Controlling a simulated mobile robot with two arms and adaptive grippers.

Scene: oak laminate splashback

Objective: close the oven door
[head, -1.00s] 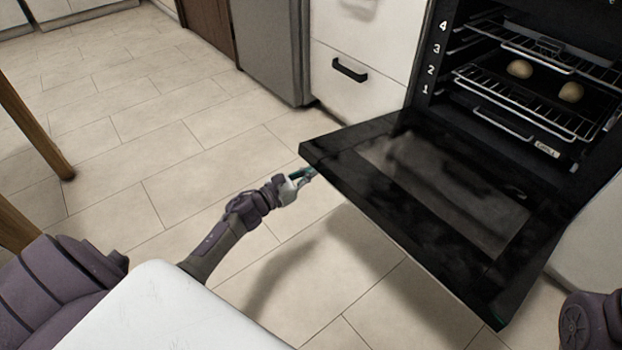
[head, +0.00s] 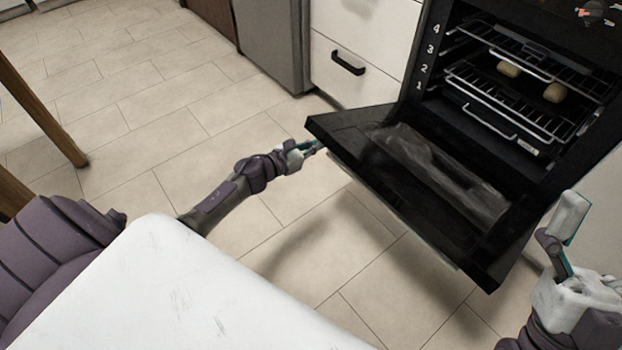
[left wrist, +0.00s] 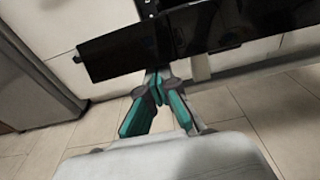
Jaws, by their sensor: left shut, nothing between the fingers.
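The oven door (head: 420,185) is a dark panel with a glass window. It hangs open and slopes up toward its free edge, in front of the oven cavity. My left gripper (head: 318,146) is shut and empty at the door's free left corner, by its outer side. In the left wrist view, the shut fingertips (left wrist: 158,82) are just below the door's dark edge (left wrist: 110,52); contact is unclear. A grey bar (left wrist: 240,76), probably the door handle, lies right of them. My right gripper (head: 560,235) is beside the door's right side; its opening is unclear.
Inside the oven are wire racks (head: 490,92) and pale rolls (head: 554,93). A white drawer (head: 355,68) with a black handle stands left of the oven. Wooden legs (head: 45,120) stand at far left. The tiled floor between is clear.

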